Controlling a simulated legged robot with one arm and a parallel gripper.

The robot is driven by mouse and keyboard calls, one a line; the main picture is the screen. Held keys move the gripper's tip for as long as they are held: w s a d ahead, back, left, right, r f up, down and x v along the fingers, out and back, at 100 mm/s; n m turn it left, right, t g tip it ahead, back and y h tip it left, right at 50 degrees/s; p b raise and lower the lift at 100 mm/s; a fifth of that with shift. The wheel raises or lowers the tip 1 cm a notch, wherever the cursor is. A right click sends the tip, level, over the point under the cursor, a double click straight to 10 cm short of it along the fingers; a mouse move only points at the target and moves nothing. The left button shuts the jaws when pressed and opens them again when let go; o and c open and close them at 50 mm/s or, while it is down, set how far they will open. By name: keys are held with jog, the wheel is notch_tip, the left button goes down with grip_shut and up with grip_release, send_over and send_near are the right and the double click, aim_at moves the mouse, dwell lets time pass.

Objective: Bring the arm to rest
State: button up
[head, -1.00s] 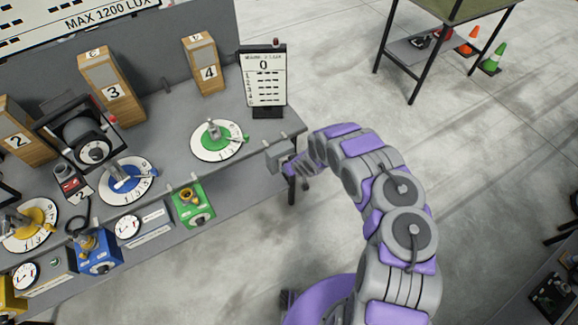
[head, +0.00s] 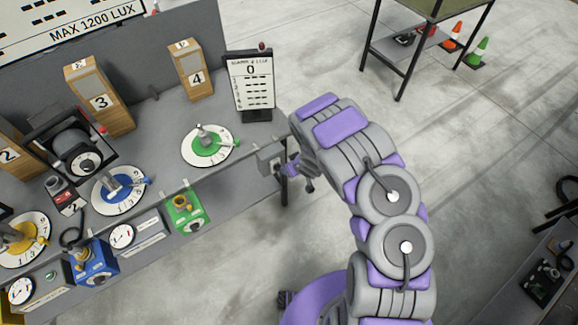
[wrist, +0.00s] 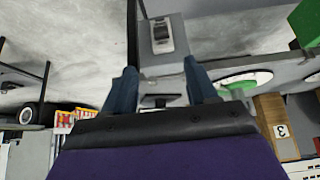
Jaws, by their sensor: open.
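My purple and grey arm reaches up the right middle of the head view, bent over above the floor. My gripper (head: 300,175) is at the bench's right end, partly hidden behind the arm. In the wrist view my gripper (wrist: 163,88) shows two dark blue fingers spread apart with nothing held between them. A grey box with a dark switch (wrist: 162,36) on the bench end lies just beyond the fingertips; I cannot tell whether they touch it.
The grey bench (head: 160,130) carries a green dial (head: 208,146), a blue dial (head: 121,190), wooden blocks numbered 3 (head: 100,101) and 4 (head: 192,70), and a score sign (head: 250,85). A table (head: 400,57) and cones (head: 478,52) stand behind.

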jog(key=shift+s+d+r, duration=0.1)
jog(key=shift+s+r, duration=0.05)
jog(key=shift+r, duration=0.25)
dwell(0.3)
jog(key=w+d+r+m+h+b, duration=0.2)
jog(key=d+r+h+b, duration=0.25)
jog(key=d+r, duration=0.7)
jog(key=s+d+r+m+g+h+b, duration=0.1)
jog(key=s+d+r+m+h+b, duration=0.2)
jog(key=s+d+r, duration=0.6)
jog(key=s+a+r+g+y+b, duration=0.1)
jog(key=s+a+g+b, duration=0.1)
jog(key=s, duration=0.9)
jog(key=s+a+r+m+g+y+b, duration=0.1)
jog(key=s+a+g+b, duration=0.1)
jog(key=s, duration=1)
jog(key=s+a+r+g+y+b, duration=0.2)
jog(key=s+a+b, duration=0.1)
jog(key=s, duration=0.8)
jog(key=shift+s+m, duration=0.4)
